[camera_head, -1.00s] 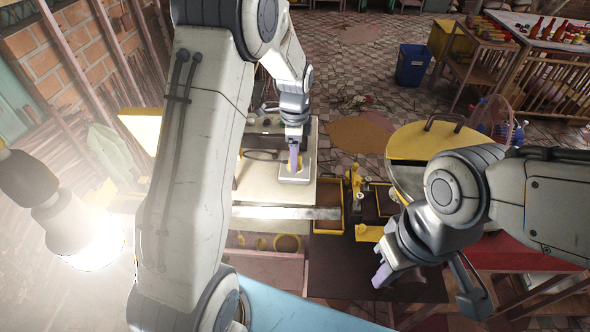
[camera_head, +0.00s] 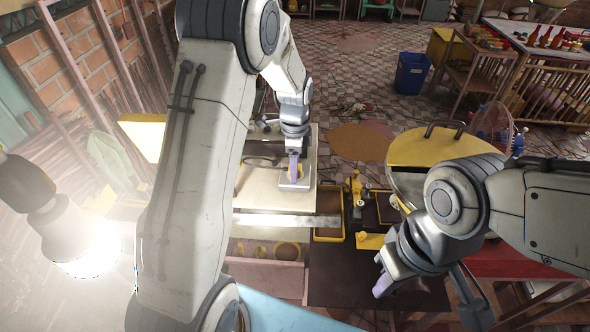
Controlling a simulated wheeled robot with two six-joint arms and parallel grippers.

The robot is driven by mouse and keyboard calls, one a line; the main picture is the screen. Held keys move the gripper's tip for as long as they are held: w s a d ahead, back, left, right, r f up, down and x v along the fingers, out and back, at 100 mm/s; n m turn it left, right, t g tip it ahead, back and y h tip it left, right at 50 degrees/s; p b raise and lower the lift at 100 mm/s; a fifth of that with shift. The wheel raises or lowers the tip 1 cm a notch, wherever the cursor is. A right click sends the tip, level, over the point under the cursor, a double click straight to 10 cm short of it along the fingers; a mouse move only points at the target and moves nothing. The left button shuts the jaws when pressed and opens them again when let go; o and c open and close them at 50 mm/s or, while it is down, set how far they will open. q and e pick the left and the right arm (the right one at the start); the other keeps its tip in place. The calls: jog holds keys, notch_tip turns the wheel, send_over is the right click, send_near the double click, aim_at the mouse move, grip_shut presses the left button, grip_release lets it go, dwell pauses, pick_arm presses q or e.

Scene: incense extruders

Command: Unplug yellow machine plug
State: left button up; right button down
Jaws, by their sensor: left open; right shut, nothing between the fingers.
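A yellow machine part (camera_head: 357,187) stands upright at the middle of the bench, beside shallow yellow-rimmed trays (camera_head: 329,238). A large round yellow-topped drum (camera_head: 425,150) stands to its right, partly hidden by my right arm. I cannot make out the plug or its cord. My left gripper (camera_head: 294,175) points down over a small pale grey block (camera_head: 297,185) on the cream board; it is open, and the fingers hide where they meet the block. My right gripper (camera_head: 382,286) is shut and empty above the dark front part of the bench.
A cream board (camera_head: 262,195) lies left of the trays, with a bright metal bar (camera_head: 285,220) along its near edge. A lit bulb (camera_head: 80,240) hangs at left. A blue bin (camera_head: 412,70) and a fan (camera_head: 494,125) are farther back.

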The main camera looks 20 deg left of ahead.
dwell(0.5)
pick_arm(q)
grip_shut()
jog(key=shift+r, duration=0.15)
jog(key=shift+r+p, duration=2.65)
jog(key=shift+r, duration=0.25)
jog(key=shift+d, duration=0.1)
